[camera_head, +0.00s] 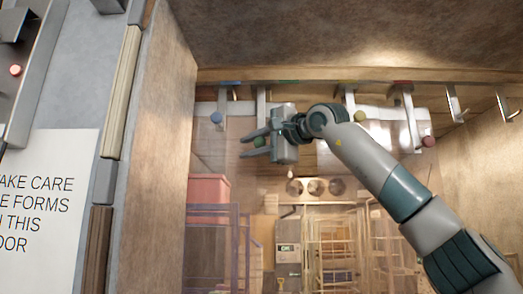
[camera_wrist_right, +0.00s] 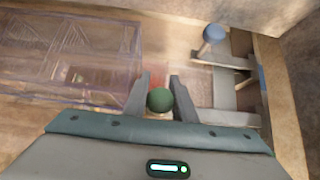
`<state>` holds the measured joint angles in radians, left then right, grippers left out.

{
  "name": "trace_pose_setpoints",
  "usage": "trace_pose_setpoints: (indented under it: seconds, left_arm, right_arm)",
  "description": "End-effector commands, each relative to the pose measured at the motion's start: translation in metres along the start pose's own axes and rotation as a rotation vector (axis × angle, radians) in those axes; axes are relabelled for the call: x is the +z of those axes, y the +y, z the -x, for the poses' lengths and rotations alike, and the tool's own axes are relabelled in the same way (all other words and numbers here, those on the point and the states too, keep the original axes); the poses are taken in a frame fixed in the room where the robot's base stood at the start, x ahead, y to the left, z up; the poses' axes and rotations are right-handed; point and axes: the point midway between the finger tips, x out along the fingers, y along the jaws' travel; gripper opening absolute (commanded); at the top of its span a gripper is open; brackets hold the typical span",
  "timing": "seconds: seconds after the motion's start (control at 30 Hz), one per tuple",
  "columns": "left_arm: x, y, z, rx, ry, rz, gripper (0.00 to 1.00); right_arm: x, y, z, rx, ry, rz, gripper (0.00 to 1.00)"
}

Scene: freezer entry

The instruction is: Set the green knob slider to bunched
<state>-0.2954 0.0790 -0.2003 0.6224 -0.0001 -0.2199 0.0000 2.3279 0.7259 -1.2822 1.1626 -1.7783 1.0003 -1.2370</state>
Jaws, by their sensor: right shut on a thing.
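The green knob (camera_head: 259,141) hangs under the rail at the bracket (camera_head: 262,105) below a green mark. My right gripper (camera_head: 256,139) comes in from the right and is shut on the green knob, with one finger on each side. In the right wrist view the green knob (camera_wrist_right: 160,100) sits between my right gripper's two fingers (camera_wrist_right: 160,92). The rail (camera_head: 310,82) runs across the top of the opening. Part of the green slider is hidden by my gripper. My left gripper is in neither view.
A blue knob (camera_head: 216,118) hangs just left of the green one; it also shows in the right wrist view (camera_wrist_right: 213,34). A yellow knob (camera_head: 360,116) and a red knob (camera_head: 428,142) hang to the right. A notice (camera_head: 38,205) is at left. Clear strip curtains hang below.

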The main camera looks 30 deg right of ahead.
Motion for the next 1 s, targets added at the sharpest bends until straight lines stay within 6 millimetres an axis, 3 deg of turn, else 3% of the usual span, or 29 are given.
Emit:
trace_pose_setpoints:
  seconds: [0.3,0.67,0.7,0.73,1.0]
  left_arm:
    - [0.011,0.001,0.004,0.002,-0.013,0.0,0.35]
    - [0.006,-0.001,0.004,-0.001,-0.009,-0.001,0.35]
    - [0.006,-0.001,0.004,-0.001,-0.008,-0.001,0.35]
    - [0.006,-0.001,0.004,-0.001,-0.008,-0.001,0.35]
    - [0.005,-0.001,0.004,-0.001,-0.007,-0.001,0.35]
  right_arm:
    - [0.035,0.001,-0.035,0.002,-0.001,0.0,0.0]
    - [0.04,0.001,-0.039,0.001,-0.002,0.0,0.0]
    - [0.04,0.001,-0.039,0.001,-0.002,0.0,0.34]
    - [0.04,0.001,-0.039,0.001,-0.002,0.0,0.41]
    - [0.039,0.001,-0.039,0.0,-0.001,0.0,0.42]
